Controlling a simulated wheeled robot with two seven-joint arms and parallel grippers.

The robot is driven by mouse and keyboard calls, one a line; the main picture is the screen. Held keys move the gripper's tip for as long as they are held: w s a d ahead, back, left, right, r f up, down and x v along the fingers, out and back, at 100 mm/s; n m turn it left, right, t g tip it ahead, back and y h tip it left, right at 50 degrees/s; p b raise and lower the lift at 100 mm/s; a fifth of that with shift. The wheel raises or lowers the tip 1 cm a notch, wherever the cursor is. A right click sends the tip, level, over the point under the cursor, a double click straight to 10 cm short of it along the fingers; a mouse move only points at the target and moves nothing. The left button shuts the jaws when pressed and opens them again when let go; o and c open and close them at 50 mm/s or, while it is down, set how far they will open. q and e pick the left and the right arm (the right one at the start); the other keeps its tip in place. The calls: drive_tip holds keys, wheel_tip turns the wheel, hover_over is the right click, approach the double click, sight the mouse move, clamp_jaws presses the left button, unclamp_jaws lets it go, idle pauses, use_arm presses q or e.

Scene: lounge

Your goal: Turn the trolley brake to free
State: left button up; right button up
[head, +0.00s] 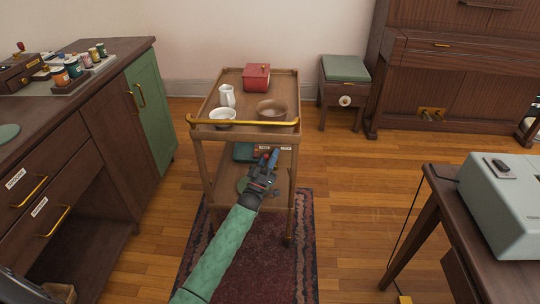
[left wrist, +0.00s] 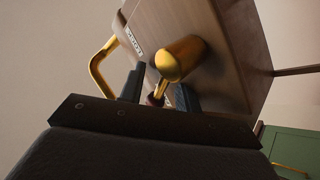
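The wooden trolley (head: 246,147) stands ahead with its brass push handle (head: 243,123) toward me. Two small white labels show on its front below the handle; their text is too small to read. In the left wrist view a brass knob on a short stem, apparently the brake lever (left wrist: 181,60), sticks out of the trolley's wooden panel. One label (left wrist: 134,41) is beside it. My left gripper (head: 268,163) is at the trolley front under the handle. In the wrist view its fingers (left wrist: 157,88) are apart, with the stem between them and visible gaps. In the head view the gripper hides the lever.
The trolley top carries a red box (head: 256,77), a white jug (head: 227,96), a white bowl (head: 222,116) and a brown bowl (head: 271,110). A dark cabinet (head: 100,130) stands left, a desk with a grey-green machine (head: 503,200) right. A rug (head: 265,265) lies in front.

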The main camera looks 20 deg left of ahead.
use_arm(q)
drive_tip(key=v, duration=0.7)
drive_tip(key=shift+s+f, duration=0.15)
drive_tip(key=shift+s, duration=0.1)
drive_tip(key=shift+a, duration=0.15)
